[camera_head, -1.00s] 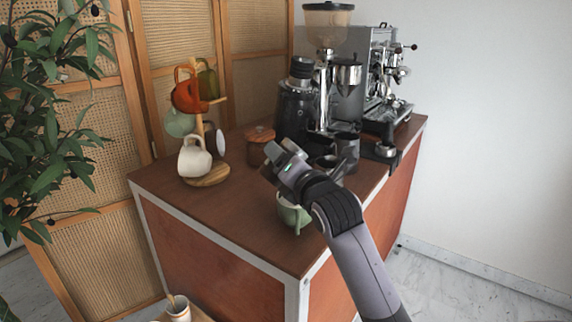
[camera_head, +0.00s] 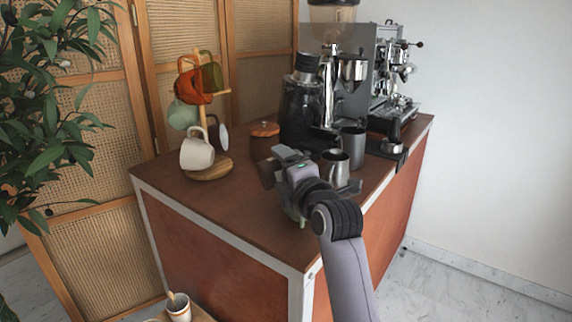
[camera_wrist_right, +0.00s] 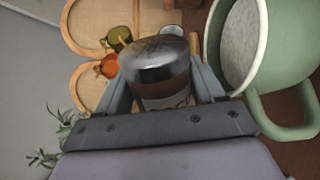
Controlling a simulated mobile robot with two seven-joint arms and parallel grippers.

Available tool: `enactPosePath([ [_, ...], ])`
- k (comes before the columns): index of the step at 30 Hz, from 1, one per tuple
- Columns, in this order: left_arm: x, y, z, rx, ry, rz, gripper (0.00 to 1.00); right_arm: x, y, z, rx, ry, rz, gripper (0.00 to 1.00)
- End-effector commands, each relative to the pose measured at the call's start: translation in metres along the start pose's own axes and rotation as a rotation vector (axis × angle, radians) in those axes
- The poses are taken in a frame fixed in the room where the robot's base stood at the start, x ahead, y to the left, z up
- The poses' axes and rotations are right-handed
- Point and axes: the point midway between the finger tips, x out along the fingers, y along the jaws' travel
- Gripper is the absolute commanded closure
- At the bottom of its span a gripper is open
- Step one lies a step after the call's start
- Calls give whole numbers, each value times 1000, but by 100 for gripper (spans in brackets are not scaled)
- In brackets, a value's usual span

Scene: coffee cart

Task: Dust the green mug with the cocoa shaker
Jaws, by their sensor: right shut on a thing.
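My right gripper (camera_head: 279,166) is shut on the cocoa shaker (camera_head: 267,174) above the cart's front part. In the right wrist view, the shaker (camera_wrist_right: 160,68) sits between the two fingers, with a shiny metal cap and a brown body with a pale label. The green mug (camera_wrist_right: 285,50) is close beside it on the right, its handle towards the camera and pale contents in its opening. In the head view the mug is hidden behind my right gripper and wrist. Whether powder is falling cannot be told. My left gripper is not in view.
A mug tree (camera_head: 210,172) with several mugs stands at the back left of the cart top (camera_head: 190,198). A wooden-lidded jar (camera_head: 264,130), grinder (camera_head: 302,112), steel pitchers (camera_head: 335,168) and espresso machine (camera_head: 388,75) line the back and right. The cart's front left is clear.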

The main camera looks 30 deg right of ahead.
Motion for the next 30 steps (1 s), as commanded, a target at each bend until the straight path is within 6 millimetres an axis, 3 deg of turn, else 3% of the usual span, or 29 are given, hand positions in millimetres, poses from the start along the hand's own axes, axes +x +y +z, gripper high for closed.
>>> enactPosePath([
  [30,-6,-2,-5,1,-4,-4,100,-1,2,1,2,0,2,66],
])
